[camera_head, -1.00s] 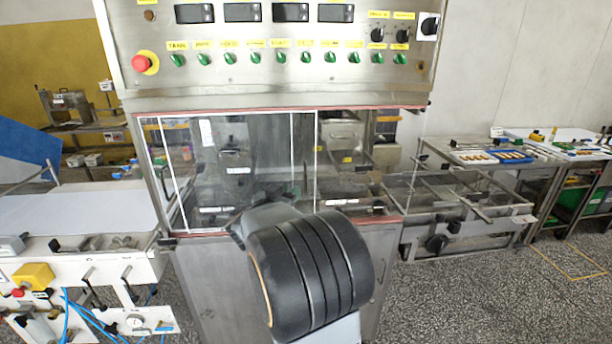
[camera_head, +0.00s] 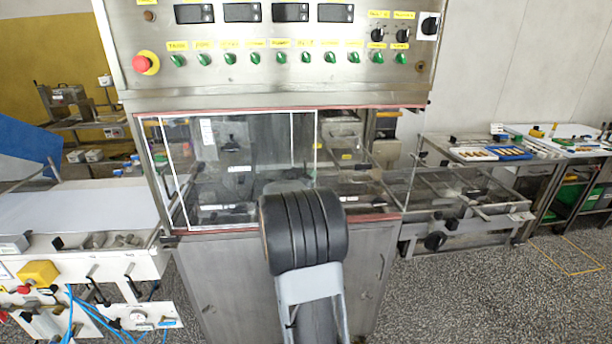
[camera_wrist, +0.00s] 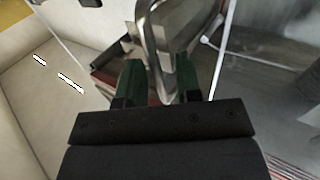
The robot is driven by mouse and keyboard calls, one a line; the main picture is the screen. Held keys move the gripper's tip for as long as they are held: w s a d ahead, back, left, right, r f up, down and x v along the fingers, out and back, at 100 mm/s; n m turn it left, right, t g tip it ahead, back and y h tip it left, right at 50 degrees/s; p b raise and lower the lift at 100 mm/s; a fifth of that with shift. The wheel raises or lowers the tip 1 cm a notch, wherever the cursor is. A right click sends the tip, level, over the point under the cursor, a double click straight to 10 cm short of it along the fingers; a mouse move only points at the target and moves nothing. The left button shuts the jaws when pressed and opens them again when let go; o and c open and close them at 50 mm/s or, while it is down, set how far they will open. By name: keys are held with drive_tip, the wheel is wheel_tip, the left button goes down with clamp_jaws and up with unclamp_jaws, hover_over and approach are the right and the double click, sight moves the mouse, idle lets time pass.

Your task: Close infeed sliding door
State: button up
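Clear sliding panels with white edge strips cover the front of the enrober in the head view. One clear panel (camera_head: 262,140) spans the left and middle of the opening; I cannot tell from this view which panel is the infeed door. My gripper is hidden behind my arm in the head view. In the wrist view my gripper (camera_wrist: 158,84) has two green fingers standing apart. A bent, shiny metal piece (camera_wrist: 157,40) lies at and beyond the fingertips, partly between them. I cannot tell whether the fingers touch it.
A white conveyor belt (camera_head: 75,212) lies to the left of the enrober. The control panel (camera_head: 278,72) with green switches is above the opening. A metal frame conveyor (camera_head: 470,195) and a table with trays stand to the right. A pale surface (camera_wrist: 50,85) fills the wrist view's left.

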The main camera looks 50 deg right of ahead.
clamp_jaws()
drive_tip(key=shift+s, duration=0.1)
idle(0.4)
